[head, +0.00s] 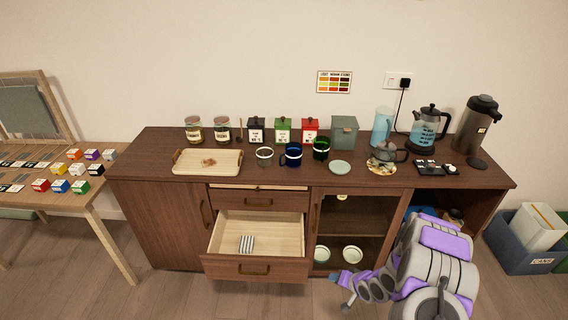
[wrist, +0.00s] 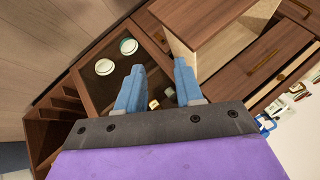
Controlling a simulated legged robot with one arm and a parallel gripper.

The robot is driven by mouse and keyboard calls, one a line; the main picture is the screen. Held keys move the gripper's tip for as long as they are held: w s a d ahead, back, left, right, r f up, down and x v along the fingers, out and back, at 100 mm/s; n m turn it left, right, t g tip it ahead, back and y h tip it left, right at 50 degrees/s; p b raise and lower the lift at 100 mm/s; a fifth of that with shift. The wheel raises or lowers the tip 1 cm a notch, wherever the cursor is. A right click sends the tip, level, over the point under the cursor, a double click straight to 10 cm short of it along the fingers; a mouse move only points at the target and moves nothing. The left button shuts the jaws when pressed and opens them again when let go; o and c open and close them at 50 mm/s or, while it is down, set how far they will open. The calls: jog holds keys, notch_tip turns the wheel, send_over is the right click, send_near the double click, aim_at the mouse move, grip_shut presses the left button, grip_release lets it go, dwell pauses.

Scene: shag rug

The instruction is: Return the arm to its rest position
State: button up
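My arm, purple and grey, is at the lower right of the head view, in front of the sideboard. My gripper (head: 343,285) is at its left end, low in front of the open cabinet bay and to the right of the pulled-out drawer (head: 254,267). In the wrist view my gripper (wrist: 159,68) shows two blue fingers spread apart. Nothing is held between them. The drawer also shows in the wrist view (wrist: 210,30), just beyond the right finger.
The open drawer holds a striped item (head: 246,244). Two bowls (head: 322,255) (head: 352,254) sit in the bay. The sideboard top (head: 335,184) carries jars, mugs, a tray (head: 207,172) and kettles. A small table (head: 95,214) stands left, a blue bin (head: 518,249) right. Floor at lower left is clear.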

jog(key=d+r+n+g+h, duration=0.15)
jog(key=d+r, duration=0.25)
jog(key=r, duration=0.4)
jog(key=s+r+g+h, duration=0.1)
jog(key=s+r+h, duration=0.1)
jog(key=s+r, duration=0.5)
jog(key=s+r+g+h, duration=0.2)
jog(key=s+r, duration=0.2)
jog(key=r, duration=0.8)
jog(key=s+a+r+g, duration=0.1)
jog(key=s+a+r, duration=0.2)
jog(key=s, duration=0.6)
jog(key=s+a+r+n+g+y, duration=0.1)
jog(key=s+a+r, duration=0.2)
jog(key=s, duration=0.7)
jog(key=s+a+r+n+g, duration=0.1)
jog(key=s+a+r+g, duration=0.1)
jog(key=s+r, duration=0.5)
jog(key=s+a, duration=0.1)
jog(key=s, duration=0.1)
jog(key=shift+s+a, duration=0.15)
jog(key=shift+s, duration=0.2)
